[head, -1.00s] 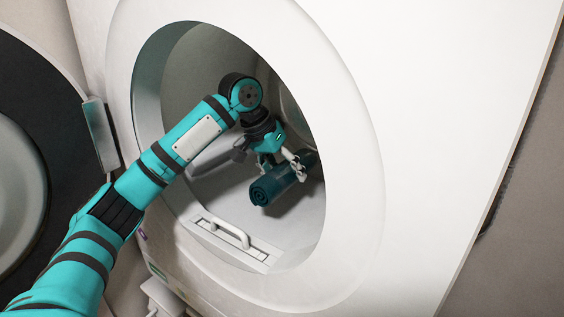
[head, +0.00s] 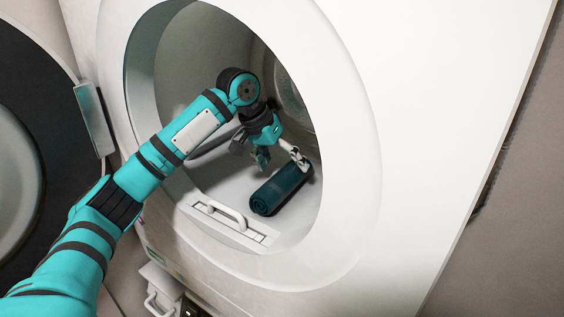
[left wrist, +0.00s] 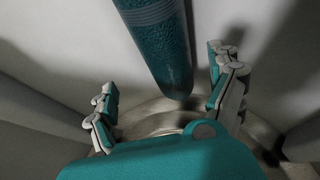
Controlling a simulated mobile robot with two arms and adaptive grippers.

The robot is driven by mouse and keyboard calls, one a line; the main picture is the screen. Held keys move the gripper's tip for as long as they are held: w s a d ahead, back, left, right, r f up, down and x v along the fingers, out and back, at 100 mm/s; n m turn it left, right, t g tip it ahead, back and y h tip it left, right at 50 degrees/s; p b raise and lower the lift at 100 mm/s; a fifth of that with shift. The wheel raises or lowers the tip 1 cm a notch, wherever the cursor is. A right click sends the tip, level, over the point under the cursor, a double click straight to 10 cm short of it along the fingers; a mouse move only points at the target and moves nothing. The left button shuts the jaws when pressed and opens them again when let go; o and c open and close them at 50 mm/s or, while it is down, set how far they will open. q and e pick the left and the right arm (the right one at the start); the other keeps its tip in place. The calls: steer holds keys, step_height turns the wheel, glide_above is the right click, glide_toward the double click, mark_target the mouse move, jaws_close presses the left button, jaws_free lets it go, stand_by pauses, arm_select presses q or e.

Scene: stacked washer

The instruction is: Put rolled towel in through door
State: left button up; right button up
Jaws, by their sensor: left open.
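The rolled towel (head: 281,189) is dark teal and lies on the floor of the drum, inside the round door opening (head: 352,200). It also shows in the left wrist view (left wrist: 160,45), running down from the top edge to between the fingers. My left gripper (head: 279,158) is inside the drum, just above and behind the towel. Its fingers are spread (left wrist: 170,95) and do not grip the towel. Whether one finger touches it I cannot tell. The open door (head: 30,165) stands at the far left. My right gripper is not in view.
A white handle (head: 228,212) sits on a panel at the lower lip of the opening, in front of the towel. My left arm passes through the left side of the opening. The drum floor around the towel is clear.

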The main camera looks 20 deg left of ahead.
arm_select(q)
steer(key=v, duration=1.2)
